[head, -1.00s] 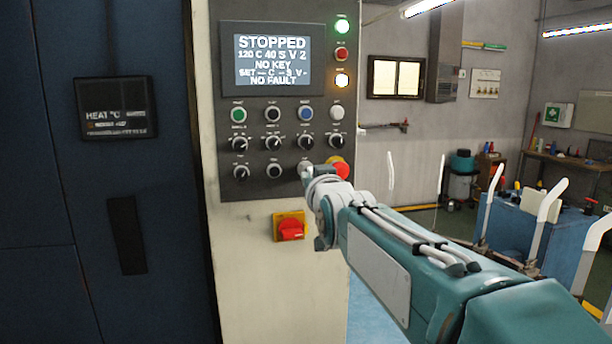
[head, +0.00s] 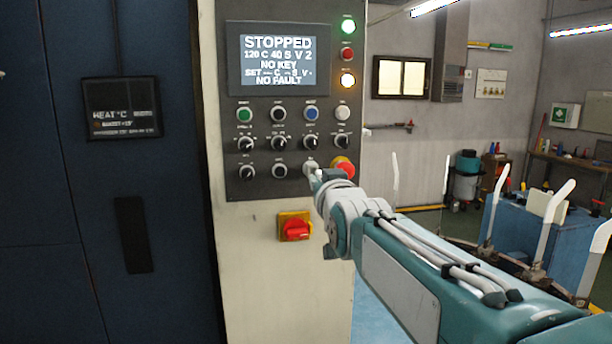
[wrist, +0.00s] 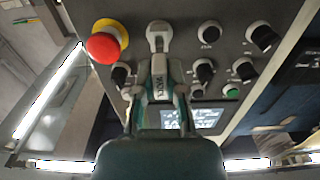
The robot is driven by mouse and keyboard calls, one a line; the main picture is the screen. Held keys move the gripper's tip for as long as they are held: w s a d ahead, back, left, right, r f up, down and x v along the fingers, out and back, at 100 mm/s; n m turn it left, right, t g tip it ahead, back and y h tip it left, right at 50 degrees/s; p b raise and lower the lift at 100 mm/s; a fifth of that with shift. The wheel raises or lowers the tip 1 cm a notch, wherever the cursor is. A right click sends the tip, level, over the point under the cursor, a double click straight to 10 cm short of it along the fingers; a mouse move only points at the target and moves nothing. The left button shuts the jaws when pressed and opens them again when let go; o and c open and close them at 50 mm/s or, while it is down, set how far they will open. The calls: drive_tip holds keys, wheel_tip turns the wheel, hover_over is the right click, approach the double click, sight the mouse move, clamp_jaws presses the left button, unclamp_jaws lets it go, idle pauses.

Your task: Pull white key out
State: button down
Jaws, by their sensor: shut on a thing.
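The white key (wrist: 159,36) shows in the wrist view at the upper middle, beside the red emergency button. In the head view the key (head: 310,167) is a small pale shape low on the control panel, just left of that button. My gripper (wrist: 160,72) is shut on the key, with its fingers on either side of the key's near end. In the head view my gripper (head: 318,180) is at the panel's lower edge, its tips partly hidden by my arm. I cannot tell whether the key's far end is still seated in the panel.
The red emergency button (head: 343,168) on its yellow ring sits close to the gripper's right. Several knobs and buttons fill the panel (head: 235,190). The display (head: 278,60) reads STOPPED and NO KEY. A red and yellow switch (head: 295,228) sits below.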

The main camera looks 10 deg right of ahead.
drive_tip(key=shift+s, duration=0.15)
drive_tip(key=s, duration=2)
idle(0.9)
